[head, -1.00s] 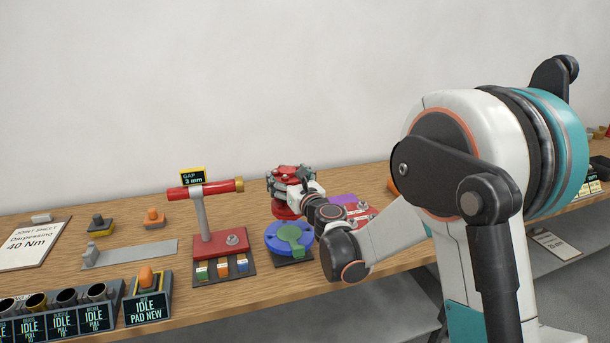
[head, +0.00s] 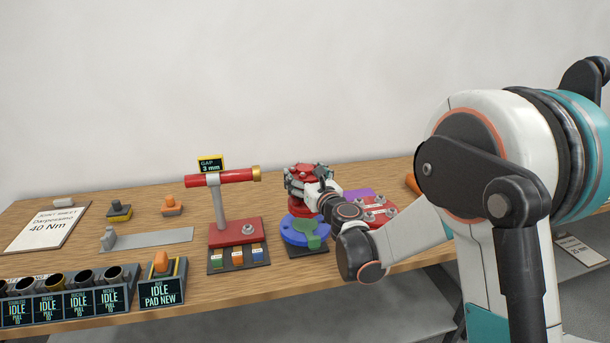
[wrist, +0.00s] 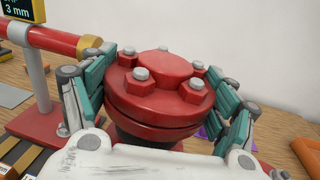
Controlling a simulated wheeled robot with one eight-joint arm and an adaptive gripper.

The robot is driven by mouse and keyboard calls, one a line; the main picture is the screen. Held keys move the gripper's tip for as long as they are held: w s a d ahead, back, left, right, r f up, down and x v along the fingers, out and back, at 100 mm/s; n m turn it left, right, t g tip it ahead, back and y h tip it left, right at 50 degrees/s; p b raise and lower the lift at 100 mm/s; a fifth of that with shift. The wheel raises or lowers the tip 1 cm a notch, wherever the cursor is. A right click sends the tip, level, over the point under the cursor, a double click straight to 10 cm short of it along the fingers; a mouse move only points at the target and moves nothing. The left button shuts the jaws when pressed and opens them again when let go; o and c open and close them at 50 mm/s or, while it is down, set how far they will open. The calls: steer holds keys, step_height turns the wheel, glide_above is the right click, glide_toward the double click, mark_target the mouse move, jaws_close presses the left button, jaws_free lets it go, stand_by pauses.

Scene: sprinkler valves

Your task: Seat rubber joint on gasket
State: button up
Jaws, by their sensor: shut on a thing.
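My gripper (wrist: 165,95) is shut on a red flanged joint (wrist: 158,95), with its teal finger pads on opposite sides of the upper flange. Grey bolts ring its top, and a dark part shows below. In the head view the joint (head: 299,208) is upright, its lower red flange just over the back of a blue disc (head: 288,235). A green piece (head: 315,232) with a tab, probably the gasket, lies on the disc. I cannot tell whether the joint touches it. The wrist view hides the disc.
Left of the joint stands a red gauge stand (head: 235,230) with a horizontal red bar (head: 235,175) and a gap sign (head: 210,165). Right are a red bolted plate (head: 378,212) and a purple piece (head: 355,193). Labelled holders (head: 65,305) line the front left.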

steer(key=shift+f+b, duration=1.95)
steer(key=shift+f, duration=0.65)
steer(key=shift+f+b, duration=0.9)
steer(key=shift+f, duration=0.1)
steer(key=o, duration=2.1)
steer(key=shift+s, duration=0.1)
steer(key=shift+s+d, duration=0.1)
steer(key=b+v, duration=0.1)
steer(key=v, duration=0.6)
steer(key=shift+s+d, duration=0.15)
steer(key=shift+s, duration=0.2)
